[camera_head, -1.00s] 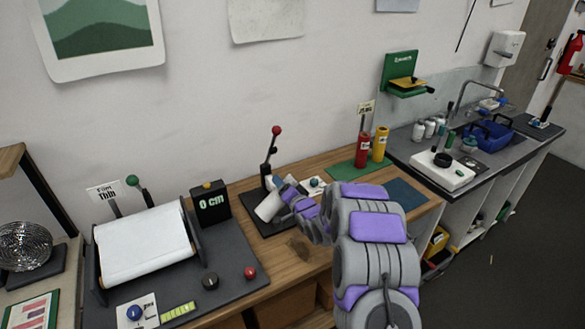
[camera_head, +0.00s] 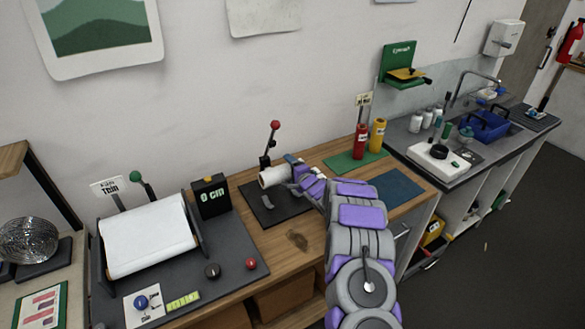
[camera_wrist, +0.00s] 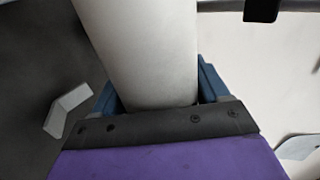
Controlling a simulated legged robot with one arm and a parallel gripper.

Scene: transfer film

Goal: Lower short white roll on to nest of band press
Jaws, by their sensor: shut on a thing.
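The short white roll (camera_head: 272,177) is held in my gripper (camera_head: 290,170), its open end facing left in the head view. It also fills the top middle of the wrist view (camera_wrist: 145,45), between the blue fingers of my gripper (camera_wrist: 161,85). The band press has a dark base plate (camera_head: 285,207) and a lever with a red knob (camera_head: 275,125) behind the roll. A small grey angled piece, apparently the nest (camera_head: 267,202), sits on the plate, below and in front of the roll. It shows at left in the wrist view (camera_wrist: 68,108). The roll appears clear of it.
A film machine with a large white roll (camera_head: 148,236) and a "0 cm" display (camera_head: 210,197) stands left of the press. Bare wood lies in front of the press.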

